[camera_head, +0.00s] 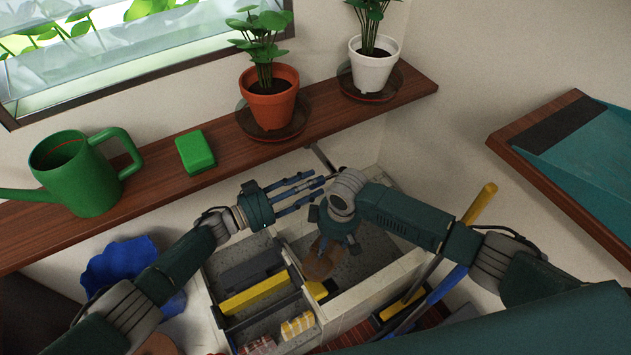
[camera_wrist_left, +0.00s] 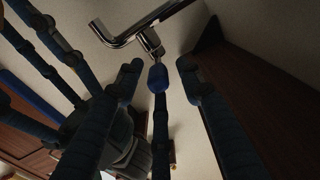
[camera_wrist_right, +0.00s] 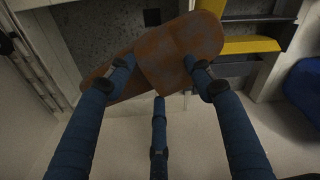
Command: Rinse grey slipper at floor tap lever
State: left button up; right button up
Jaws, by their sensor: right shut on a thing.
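The slipper (camera_wrist_right: 182,52) looks mostly brown, with greyish patches; it also shows in the head view (camera_head: 317,266). My right gripper (camera_head: 325,243) is shut on it, with fingers on both sides in the right wrist view (camera_wrist_right: 160,85). It holds the slipper over the right compartment of the pale basin (camera_head: 366,296). The metal tap (camera_wrist_left: 148,36), with a bent bar, is ahead of my left gripper (camera_wrist_left: 160,75). That gripper is open and empty, its fingers apart just short of the tap. In the head view (camera_head: 322,183) it points right, beside my right wrist, which hides part of the tap.
A wooden shelf (camera_head: 200,213) above the basin holds a green watering can (camera_head: 85,180), a green block (camera_head: 195,152) and two potted plants. A blue crumpled thing (camera_head: 120,270) lies left; yellow-handled tools stand right.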

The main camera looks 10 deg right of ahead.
pick_arm(q)
jog(key=shift+x, duration=0.8)
grip_shut()
